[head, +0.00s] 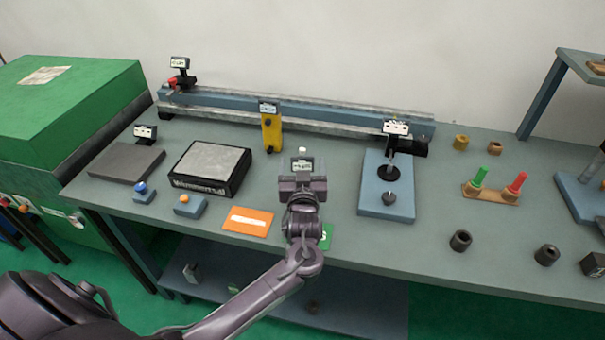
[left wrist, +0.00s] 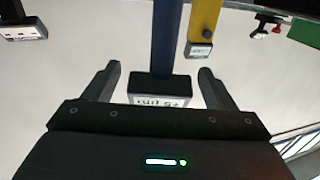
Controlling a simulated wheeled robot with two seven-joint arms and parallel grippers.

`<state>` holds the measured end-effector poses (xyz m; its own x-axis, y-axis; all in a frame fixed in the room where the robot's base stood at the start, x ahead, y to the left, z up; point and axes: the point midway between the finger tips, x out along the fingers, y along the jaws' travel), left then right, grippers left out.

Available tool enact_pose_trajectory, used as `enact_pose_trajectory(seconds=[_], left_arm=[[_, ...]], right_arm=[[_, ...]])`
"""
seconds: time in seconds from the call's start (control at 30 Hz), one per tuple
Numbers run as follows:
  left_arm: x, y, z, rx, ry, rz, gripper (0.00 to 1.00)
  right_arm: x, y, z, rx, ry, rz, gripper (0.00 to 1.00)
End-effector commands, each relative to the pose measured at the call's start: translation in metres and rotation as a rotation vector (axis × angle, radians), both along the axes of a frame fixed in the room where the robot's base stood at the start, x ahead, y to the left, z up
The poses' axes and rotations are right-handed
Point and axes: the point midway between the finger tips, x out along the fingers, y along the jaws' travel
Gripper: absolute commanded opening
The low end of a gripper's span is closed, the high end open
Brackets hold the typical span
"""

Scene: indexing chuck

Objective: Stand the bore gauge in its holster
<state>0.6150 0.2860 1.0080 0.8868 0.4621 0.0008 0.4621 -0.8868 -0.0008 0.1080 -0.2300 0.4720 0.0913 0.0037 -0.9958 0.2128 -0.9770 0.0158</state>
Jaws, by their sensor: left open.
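A dark blue upright bar with a small labelled box (left wrist: 160,90) at its end, which looks like the bore gauge, stands between the fingers of my left gripper (left wrist: 155,80) in the left wrist view. That view is upside down. The gripper (head: 302,172) is open, with a finger on each side of the box and no clear grip on it. In the head view the labelled box (head: 302,164) shows just beyond the gripper, which hides its lower part. I cannot tell for sure which piece is the holster. My right gripper is not in view.
A yellow upright (head: 270,132) with a label stands behind and left. A blue plate (head: 375,205) with a labelled instrument is at right. A black-sided block (head: 210,168) and an orange card (head: 248,221) lie left. A long rail (head: 340,118) runs along the back.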

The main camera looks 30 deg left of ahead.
Motion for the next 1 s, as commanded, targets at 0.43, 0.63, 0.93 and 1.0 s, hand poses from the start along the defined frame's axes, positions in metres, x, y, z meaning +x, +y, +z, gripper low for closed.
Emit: enact_pose_trajectory(seconds=[0.43, 0.63, 0.93, 1.0], left_arm=[[0.018, 0.009, 0.000, -0.001, 0.000, -0.001, 0.77], [0.018, 0.009, 0.000, -0.001, 0.000, -0.001, 0.51], [0.018, 0.009, 0.001, -0.001, -0.002, -0.001, 0.15], [0.018, 0.009, 0.001, -0.001, -0.002, -0.001, 0.15]], right_arm=[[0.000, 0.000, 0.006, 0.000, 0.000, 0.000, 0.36], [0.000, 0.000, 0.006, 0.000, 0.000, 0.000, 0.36], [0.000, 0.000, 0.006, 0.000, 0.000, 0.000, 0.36], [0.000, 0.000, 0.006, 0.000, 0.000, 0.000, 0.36]])
